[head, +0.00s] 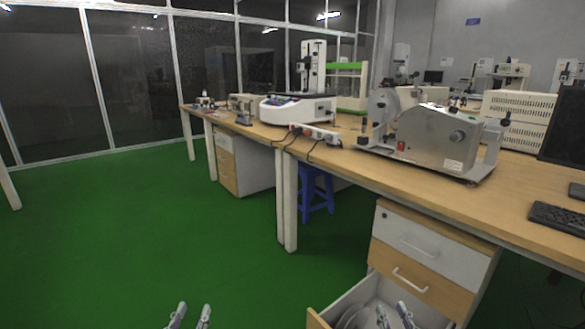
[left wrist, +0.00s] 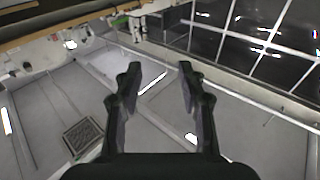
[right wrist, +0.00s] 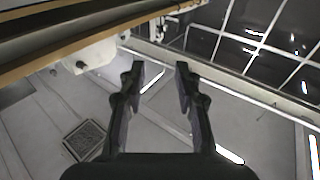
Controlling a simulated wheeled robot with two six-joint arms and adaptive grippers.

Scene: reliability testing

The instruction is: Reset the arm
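My left gripper (head: 190,314) shows at the bottom edge of the head view, over the green floor. Its two fingers point up and stand apart with nothing between them; they also show spread in the left wrist view (left wrist: 158,88). My right gripper (head: 395,315) is at the bottom of the head view, in front of the open drawer (head: 340,300). Its fingers stand apart and empty in the right wrist view (right wrist: 159,82). Both wrist cameras look up at the ceiling and windows.
A wooden workbench (head: 350,172) runs along the right, carrying a metal testing machine (head: 437,138), a white instrument (head: 298,108) and a keyboard (head: 560,218). The open drawer holds round, plate-like items. A blue stool (head: 316,192) stands under the bench. The green floor (head: 120,230) at left is clear.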

